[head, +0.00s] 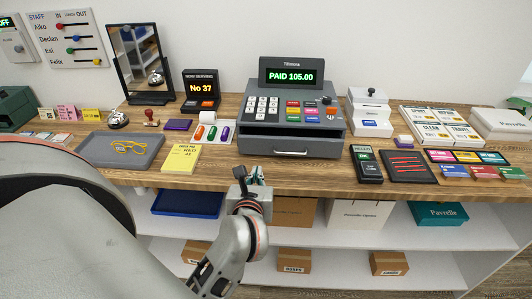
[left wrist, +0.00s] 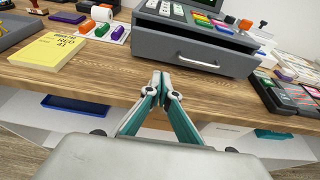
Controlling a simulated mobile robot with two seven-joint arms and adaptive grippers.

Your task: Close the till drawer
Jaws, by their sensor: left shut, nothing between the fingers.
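The dark grey till (head: 300,133) stands on the wooden counter, its screen reading PAID 105.00. Its drawer (head: 270,147) is at the bottom front, with a handle bar across it. The drawer front seems to stand out a little from the till body; how far is hard to tell. In the left wrist view the drawer front (left wrist: 180,46) is at the top, beyond my fingers. My left gripper (head: 250,174) is shut and empty, in front of the counter edge and below the drawer, apart from it. The fingertips meet in the wrist view (left wrist: 160,76). My right gripper is not in view.
A yellow pad (head: 181,159) and grey tray (head: 122,148) lie left of the till. A card terminal (head: 367,165) and dark mat (head: 408,167) lie to its right. Bare counter (head: 225,174) lies in front of the drawer. White shelves with boxes are below.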

